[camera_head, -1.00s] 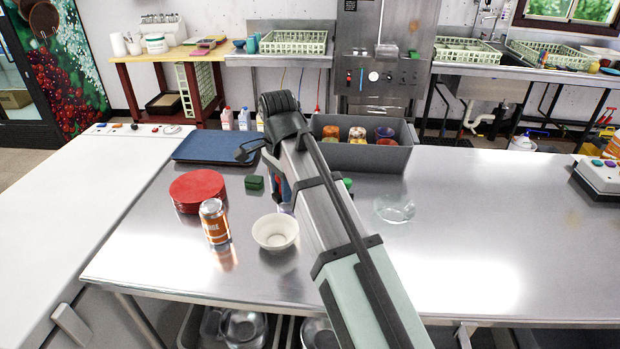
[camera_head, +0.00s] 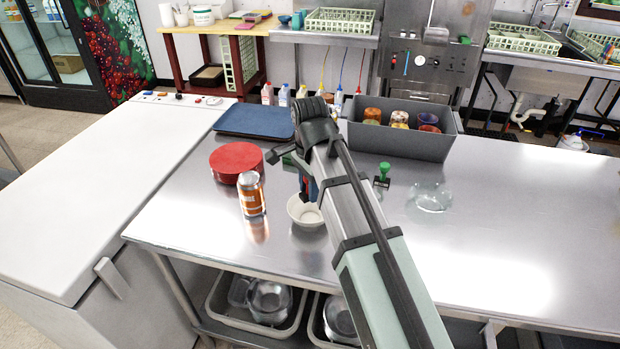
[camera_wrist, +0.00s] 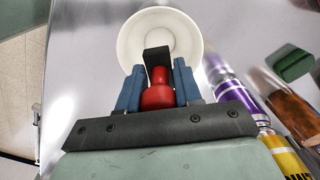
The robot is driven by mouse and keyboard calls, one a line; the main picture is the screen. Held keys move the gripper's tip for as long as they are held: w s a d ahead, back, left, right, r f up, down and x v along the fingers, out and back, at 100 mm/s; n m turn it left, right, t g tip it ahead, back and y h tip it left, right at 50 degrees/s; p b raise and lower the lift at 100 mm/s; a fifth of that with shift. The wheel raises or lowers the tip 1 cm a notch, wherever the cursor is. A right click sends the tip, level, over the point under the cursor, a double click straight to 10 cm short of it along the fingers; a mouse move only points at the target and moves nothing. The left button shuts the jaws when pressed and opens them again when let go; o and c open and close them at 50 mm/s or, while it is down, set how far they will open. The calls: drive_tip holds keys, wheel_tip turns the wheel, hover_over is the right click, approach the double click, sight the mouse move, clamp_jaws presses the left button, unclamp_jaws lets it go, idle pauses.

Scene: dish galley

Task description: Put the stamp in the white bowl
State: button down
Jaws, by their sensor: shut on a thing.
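The white bowl (camera_head: 301,218) stands on the steel table, partly behind my arm; in the wrist view (camera_wrist: 126,44) it lies just beyond my fingertips. My gripper (camera_wrist: 158,84) has blue fingers shut on a stamp with a red handle (camera_wrist: 158,95) and a black block (camera_wrist: 157,58). In the wrist view the block overlaps the bowl's near rim and inside; its height above the bowl is unclear. In the head view, my gripper (camera_head: 308,188) is mostly hidden by my arm. A second stamp, with a green handle (camera_head: 383,170), stands on the table to the right.
An orange can (camera_head: 251,196) and red round stack (camera_head: 236,160) stand left of the bowl. A grey bin (camera_head: 402,142) holds cups behind; a glass dish (camera_head: 432,197) is right. The table's right is clear.

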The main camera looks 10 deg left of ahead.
hover_over(310, 219)
drive_tip(key=shift+f, duration=2.55)
drive_tip(key=c, duration=0.7)
unclamp_jaws()
drive_tip(key=shift+r, duration=3.5)
